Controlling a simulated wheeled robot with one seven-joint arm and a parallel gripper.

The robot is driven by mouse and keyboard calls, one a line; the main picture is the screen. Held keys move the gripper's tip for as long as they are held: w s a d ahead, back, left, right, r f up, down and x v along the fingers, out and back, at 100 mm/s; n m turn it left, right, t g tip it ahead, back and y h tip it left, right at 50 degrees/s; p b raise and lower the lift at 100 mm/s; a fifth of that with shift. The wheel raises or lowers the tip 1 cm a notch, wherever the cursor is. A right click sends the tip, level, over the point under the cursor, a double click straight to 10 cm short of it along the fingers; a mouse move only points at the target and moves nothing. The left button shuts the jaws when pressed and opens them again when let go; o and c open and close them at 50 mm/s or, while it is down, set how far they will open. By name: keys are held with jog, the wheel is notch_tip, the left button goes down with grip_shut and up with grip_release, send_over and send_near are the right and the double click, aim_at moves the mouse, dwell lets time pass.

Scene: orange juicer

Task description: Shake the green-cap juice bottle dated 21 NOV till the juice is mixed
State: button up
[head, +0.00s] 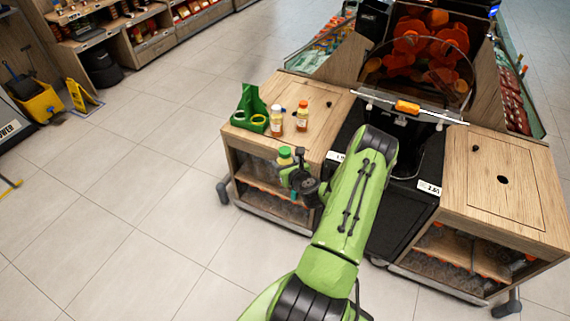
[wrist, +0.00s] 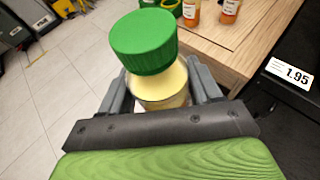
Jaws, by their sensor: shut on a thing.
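The green-cap bottle (wrist: 160,82) is between the fingers of my gripper (wrist: 165,95), which is shut on it. Its juice looks pale yellow in the wrist view. Its date label is not readable here. In the head view the green cap of the bottle (head: 285,152) shows beside my gripper (head: 290,172), in front of the left counter's front edge. The bottle is held off the counter, and its lower part is hidden by my gripper.
Two bottles, one with a white cap (head: 276,118) and one with an orange cap (head: 302,113), stand on the left wooden counter (head: 318,95) beside a green carrier (head: 249,108). The orange juicer (head: 420,60) stands behind. Open floor lies to the left.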

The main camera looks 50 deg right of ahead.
notch_tip(320, 180, up, 2)
jog(key=shift+r+p, duration=0.1)
jog(key=shift+p, duration=0.35)
notch_tip(320, 180, down, 4)
jog(key=b, duration=0.3)
notch_tip(320, 180, up, 4)
jog(key=p, duration=0.3)
notch_tip(320, 180, down, 4)
jog(key=b, duration=0.3)
jog(key=shift+r, duration=0.1)
